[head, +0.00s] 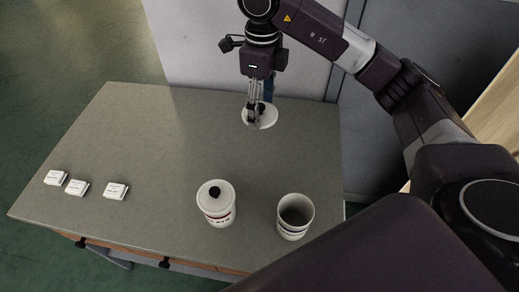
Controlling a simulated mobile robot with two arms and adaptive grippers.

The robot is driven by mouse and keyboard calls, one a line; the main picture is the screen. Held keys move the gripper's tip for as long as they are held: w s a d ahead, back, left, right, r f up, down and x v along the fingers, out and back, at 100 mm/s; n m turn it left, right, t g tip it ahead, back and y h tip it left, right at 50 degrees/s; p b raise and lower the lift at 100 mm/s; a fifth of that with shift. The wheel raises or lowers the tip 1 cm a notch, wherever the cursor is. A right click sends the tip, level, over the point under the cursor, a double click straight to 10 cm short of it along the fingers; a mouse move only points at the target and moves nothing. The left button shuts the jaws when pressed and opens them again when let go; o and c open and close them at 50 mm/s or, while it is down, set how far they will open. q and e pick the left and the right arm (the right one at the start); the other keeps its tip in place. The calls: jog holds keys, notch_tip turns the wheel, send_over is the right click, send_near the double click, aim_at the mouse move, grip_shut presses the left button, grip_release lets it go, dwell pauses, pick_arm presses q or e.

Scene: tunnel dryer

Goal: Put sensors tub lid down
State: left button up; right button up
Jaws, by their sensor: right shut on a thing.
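The white round lid (265,118) is at the back of the table on the right. My right gripper (256,113) is shut on the lid's dark knob, with the lid below its fingers. Whether the lid touches the table cannot be told. An open white tub (293,218) stands upright at the front right, its inside dark and its label mostly turned away. Another white tub (217,209) stands to its left with a lid and black knob on top; its label seems to end in "LAYS". My left gripper is not in view.
Small white labelled boxes (77,187) lie at the left of the grey table (165,140). The table's middle and back left are clear. A pale wall panel (200,50) stands right behind the table's back edge.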

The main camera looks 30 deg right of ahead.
notch_tip(320, 180, down, 6)
jog(key=p, duration=0.1)
send_over(261, 159)
notch_tip(261, 159, down, 8)
jog(key=shift+r, duration=0.2)
notch_tip(261, 159, down, 4)
jog(key=shift+r+p, duration=0.1)
jog(key=shift+p, duration=0.3)
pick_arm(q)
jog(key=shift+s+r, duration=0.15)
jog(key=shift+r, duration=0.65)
pick_arm(e)
jog(key=shift+f, duration=0.35)
jog(key=shift+f, duration=0.2)
jog(key=o, duration=0.9)
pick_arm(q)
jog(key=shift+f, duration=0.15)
pick_arm(e)
jog(key=shift+o, duration=0.2)
jog(key=shift+r, duration=0.1)
jog(key=shift+r, duration=0.1)
